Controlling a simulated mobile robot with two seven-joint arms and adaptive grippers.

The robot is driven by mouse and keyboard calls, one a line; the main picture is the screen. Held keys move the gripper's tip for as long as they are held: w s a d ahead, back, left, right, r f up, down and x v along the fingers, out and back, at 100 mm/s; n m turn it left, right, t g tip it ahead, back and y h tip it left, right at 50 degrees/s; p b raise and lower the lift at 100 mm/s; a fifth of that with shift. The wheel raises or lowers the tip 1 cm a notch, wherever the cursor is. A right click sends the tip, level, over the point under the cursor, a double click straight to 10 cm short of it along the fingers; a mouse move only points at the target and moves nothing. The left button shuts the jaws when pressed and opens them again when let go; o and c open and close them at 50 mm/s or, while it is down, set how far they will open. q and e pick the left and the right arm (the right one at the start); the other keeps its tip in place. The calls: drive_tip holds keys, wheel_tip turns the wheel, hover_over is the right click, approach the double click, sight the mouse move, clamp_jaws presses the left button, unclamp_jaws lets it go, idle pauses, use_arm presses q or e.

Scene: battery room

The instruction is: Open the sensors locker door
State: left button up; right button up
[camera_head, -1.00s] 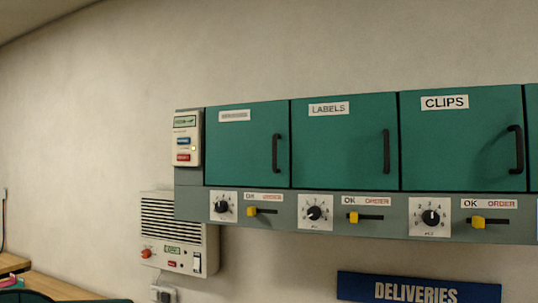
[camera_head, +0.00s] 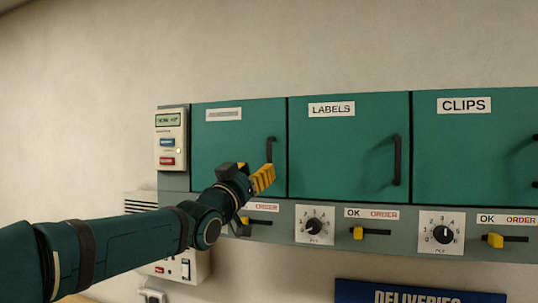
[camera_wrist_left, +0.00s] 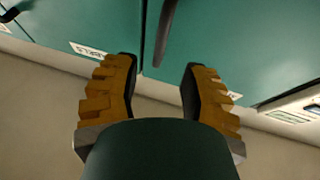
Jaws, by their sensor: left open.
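The leftmost green locker door (camera_head: 225,140) is shut; its label is too blurred to read. Its black upright handle (camera_head: 270,148) is at the door's right edge, its lower part hidden behind my gripper. My left gripper (camera_head: 248,174) is open and empty in front of this door's lower right part. In the left wrist view, turned upside down, the open gripper (camera_wrist_left: 160,78) has its yellow-padded fingers either side of the handle's line. The handle (camera_wrist_left: 165,30) lies ahead, between the fingertips in the picture; I cannot tell whether anything touches. My right gripper is not in view.
The LABELS door (camera_head: 340,160) and CLIPS door (camera_head: 475,160) are shut to the right. Dials and yellow sliders (camera_head: 357,233) line the grey strip below. A button panel (camera_head: 171,140) adjoins the left side. A blue DELIVERIES sign (camera_head: 420,292) is lower. The wall above is bare.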

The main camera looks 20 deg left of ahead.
sight(268, 159)
use_arm(q)
drive_tip(key=p+x, duration=0.2)
drive_tip(key=x, duration=0.5)
drive_tip(key=shift+w, duration=0.1)
drive_tip(key=shift+o, duration=0.3)
clamp_jaws()
